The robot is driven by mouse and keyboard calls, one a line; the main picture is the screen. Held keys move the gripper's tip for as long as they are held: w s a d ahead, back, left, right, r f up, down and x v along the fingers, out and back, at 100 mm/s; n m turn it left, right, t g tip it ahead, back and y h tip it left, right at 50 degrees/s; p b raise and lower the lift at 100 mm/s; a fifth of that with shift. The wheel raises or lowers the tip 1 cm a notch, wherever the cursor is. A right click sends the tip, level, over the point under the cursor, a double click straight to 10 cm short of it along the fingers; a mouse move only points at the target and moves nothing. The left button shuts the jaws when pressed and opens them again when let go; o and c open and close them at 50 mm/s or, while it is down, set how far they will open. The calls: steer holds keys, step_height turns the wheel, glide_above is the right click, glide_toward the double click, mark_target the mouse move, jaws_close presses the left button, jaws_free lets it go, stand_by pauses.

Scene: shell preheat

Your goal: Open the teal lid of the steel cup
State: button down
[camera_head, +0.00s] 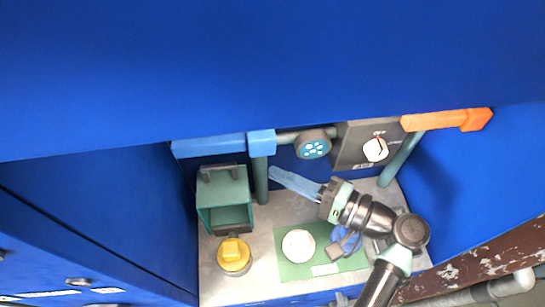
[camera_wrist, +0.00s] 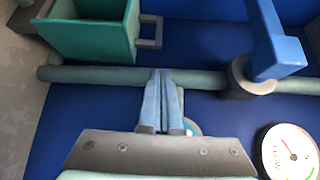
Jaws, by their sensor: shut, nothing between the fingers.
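My gripper (camera_head: 274,174) has long pale blue fingers, closed together and empty. They point left in the head view, their tips beside a vertical teal pipe. In the wrist view my gripper (camera_wrist: 160,72) overlaps a horizontal teal pipe. I cannot pick out a steel cup with a teal lid for certain. A teal box (camera_head: 224,190) with a dark top handle and an open front stands left of the fingertips; the box (camera_wrist: 92,40) is at the wrist view's upper left. A grey round part with teal spots (camera_head: 313,149) is above the gripper in the head view.
A yellow knob-shaped thing (camera_head: 234,255) and a white round thing (camera_head: 298,245) are on the counter, the white one on a green mat (camera_head: 295,270). Right are a grey dial panel (camera_head: 355,150) and an orange bar (camera_head: 447,119). Blue walls close in the sides. A gauge (camera_wrist: 289,154) shows in the wrist view.

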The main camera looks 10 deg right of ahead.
mark_target(225, 195)
steer(key=x, duration=0.8)
steer(key=shift+a+p, duration=0.2)
steer(key=shift+p, duration=0.15)
steer(key=s, duration=0.1)
steer(key=s+n+b, duration=0.1)
steer(key=s+y+b, duration=0.1)
steer(key=shift+s+r+n+t, duration=0.25)
steer(key=shift+r+n+t, duration=0.05)
steer(key=shift+r+n, duration=0.1)
